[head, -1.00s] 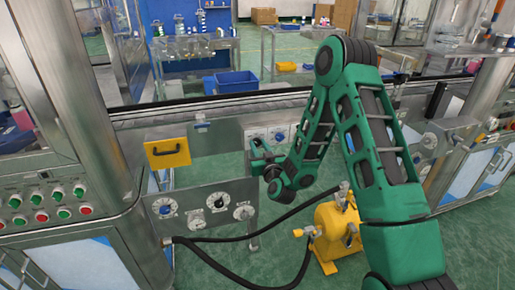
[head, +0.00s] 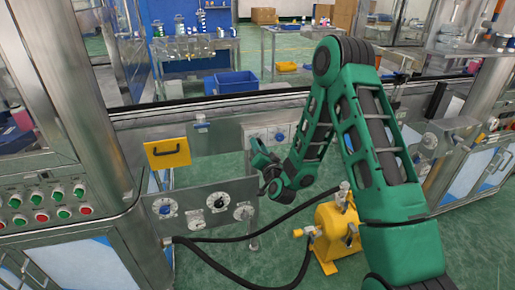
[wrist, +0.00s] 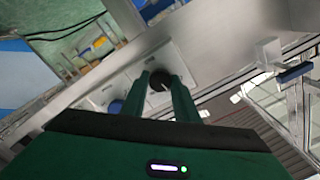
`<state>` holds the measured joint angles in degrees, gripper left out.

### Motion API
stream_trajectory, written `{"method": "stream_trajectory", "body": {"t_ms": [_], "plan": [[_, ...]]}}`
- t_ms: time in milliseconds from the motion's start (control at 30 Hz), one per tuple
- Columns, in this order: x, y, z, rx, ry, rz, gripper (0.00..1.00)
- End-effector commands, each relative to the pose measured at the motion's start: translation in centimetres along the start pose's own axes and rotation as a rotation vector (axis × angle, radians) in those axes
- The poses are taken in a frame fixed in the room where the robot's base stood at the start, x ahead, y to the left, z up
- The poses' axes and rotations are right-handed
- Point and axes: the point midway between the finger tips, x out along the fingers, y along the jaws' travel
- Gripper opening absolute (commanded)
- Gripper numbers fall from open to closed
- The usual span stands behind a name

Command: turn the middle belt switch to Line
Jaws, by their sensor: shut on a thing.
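In the wrist view my gripper (wrist: 165,82) has its two green fingers closed around a black rotary knob (wrist: 159,80) on a white plate on a grey metal panel. A blue knob (wrist: 115,106) on a similar plate sits to its lower left. The labels are too small to read, so I cannot tell the switch position. In the head view my gripper (head: 257,150) is at the rail panel beyond the front dial panel, and it partly hides the knob plates there. A blue knob (head: 279,137) shows just to its right.
A nearer steel panel (head: 185,193) carries several dials. A yellow plate (head: 167,153) stands behind its left end. A yellow pump (head: 337,230) with black hoses stands on the green floor below my arm. A blue bin (head: 236,82) lies beyond the rail.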

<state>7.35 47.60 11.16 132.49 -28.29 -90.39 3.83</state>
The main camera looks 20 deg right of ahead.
Motion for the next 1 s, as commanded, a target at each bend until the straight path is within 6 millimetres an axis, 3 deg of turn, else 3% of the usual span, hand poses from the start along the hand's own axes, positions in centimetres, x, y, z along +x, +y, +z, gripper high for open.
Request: {"method": "stream_trajectory", "body": {"t_ms": [400, 900, 933, 1000], "plan": [[-0.07, -0.13, 0.25, 0.176, -0.006, -0.001, 0.05], [-0.08, -0.14, 0.29, 0.196, -0.006, -0.001, 0.05], [-0.08, -0.14, 0.29, 0.196, -0.007, -0.001, 0.3], [-0.07, -0.13, 0.27, 0.195, -0.006, -0.001, 0.46]]}}
